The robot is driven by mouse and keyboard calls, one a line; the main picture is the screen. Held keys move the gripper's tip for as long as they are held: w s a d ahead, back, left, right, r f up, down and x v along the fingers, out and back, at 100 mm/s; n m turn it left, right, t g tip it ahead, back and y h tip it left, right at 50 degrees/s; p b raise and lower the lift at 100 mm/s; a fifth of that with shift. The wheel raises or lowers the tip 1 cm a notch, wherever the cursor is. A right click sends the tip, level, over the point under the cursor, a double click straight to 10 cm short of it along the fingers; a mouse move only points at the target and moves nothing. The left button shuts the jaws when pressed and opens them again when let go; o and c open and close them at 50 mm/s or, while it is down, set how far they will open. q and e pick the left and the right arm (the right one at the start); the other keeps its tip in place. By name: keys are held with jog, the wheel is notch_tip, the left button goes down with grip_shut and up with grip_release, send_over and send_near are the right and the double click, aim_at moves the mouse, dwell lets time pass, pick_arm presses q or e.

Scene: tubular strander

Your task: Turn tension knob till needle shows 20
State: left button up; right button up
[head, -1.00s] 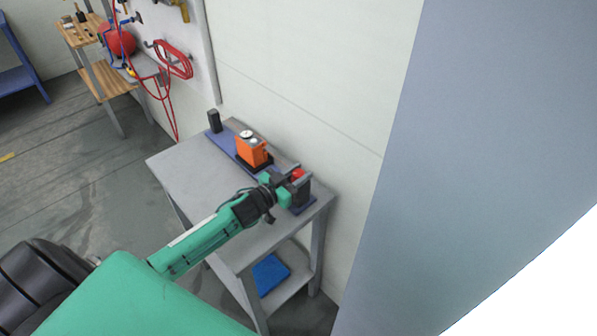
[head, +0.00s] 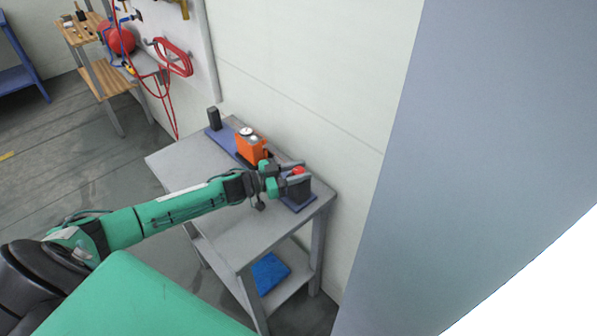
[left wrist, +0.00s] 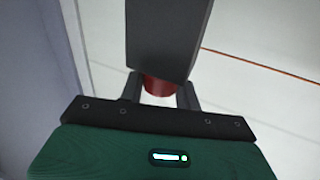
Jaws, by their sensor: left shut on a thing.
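The red tension knob (head: 298,171) sits on a dark post (head: 301,188) at the right end of a blue base plate on the grey table. My left gripper (head: 296,174) is shut on the knob, with a finger on either side of it. In the left wrist view the red knob (left wrist: 159,87) shows between the two fingers, partly hidden behind the dark post. An orange gauge (head: 251,148) with a round white dial stands in the middle of the plate. Its needle is too small to read. My right gripper is not in view.
The grey table (head: 190,172) stands against a pale wall, with a blue item (head: 269,271) on its lower shelf. A small dark block (head: 214,118) stands at the plate's far left end. A large grey surface (head: 460,150) fills the right.

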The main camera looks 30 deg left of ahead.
pick_arm(q)
jog(key=o, duration=0.9)
jog(key=shift+o, duration=0.2)
jog(key=b+v, duration=0.3)
jog(key=v, duration=1.1)
jog(key=shift+b, duration=0.3)
jog(key=shift+w, duration=0.1)
